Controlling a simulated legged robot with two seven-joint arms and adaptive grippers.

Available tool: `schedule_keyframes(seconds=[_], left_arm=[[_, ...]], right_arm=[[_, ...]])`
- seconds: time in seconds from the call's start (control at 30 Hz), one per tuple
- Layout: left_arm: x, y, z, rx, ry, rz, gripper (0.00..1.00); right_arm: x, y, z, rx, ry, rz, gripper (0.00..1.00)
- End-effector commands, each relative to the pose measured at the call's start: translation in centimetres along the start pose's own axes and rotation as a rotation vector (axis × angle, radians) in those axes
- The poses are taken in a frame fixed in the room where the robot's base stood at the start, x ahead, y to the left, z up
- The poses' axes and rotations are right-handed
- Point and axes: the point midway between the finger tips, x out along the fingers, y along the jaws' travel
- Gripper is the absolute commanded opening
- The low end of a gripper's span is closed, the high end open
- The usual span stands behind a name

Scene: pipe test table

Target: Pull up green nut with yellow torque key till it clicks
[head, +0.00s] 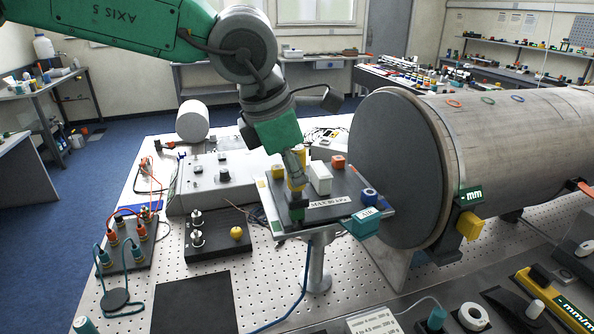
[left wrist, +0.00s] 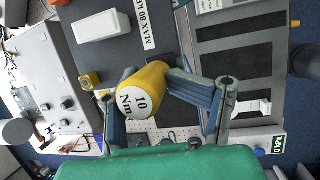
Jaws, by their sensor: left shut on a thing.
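The yellow torque key (left wrist: 145,88), marked "10 Nm", sits between the fingers of my left gripper (left wrist: 140,100) in the left wrist view. In the head view my left gripper (head: 297,182) points down over the left part of the dark test panel, shut on the key, whose yellow body (head: 296,185) partly shows. A small dark green piece (head: 297,201), perhaps the green nut, shows just below the fingers at the panel. In the left wrist view the key hides whatever is under its end, so I cannot tell how it fits the nut. My right gripper is not in view.
The panel (head: 340,190) also bears a white block (head: 320,177), a yellow piece (head: 277,171), an orange piece (head: 338,161) and a blue ring (head: 369,195). A large grey pipe (head: 510,140) stands close on the right. A control box (head: 222,180) is on the left.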

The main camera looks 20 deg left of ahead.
Motion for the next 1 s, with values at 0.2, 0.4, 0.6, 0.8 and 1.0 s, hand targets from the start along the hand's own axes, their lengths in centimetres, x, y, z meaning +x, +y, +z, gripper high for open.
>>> schedule_keyframes(seconds=[0.2, 0.4, 0.6, 0.8, 1.0], left_arm=[[0.5, -0.1, -0.1, 0.001, 0.000, 0.000, 0.00], [0.8, -0.1, -0.3, 0.001, 0.000, 0.000, 0.00], [1.2, -0.2, -0.4, 0.001, 0.001, 0.000, 0.00], [1.4, -0.2, -0.5, 0.000, 0.000, 0.000, 0.13], [1.3, -0.2, -0.5, 0.010, -0.001, -0.005, 0.00]], right_arm=[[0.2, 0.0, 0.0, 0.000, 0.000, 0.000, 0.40], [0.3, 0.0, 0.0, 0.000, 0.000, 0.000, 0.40], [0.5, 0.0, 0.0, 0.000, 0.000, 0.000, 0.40], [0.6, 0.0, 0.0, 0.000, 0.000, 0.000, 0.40], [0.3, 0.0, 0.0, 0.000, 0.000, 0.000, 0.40]])
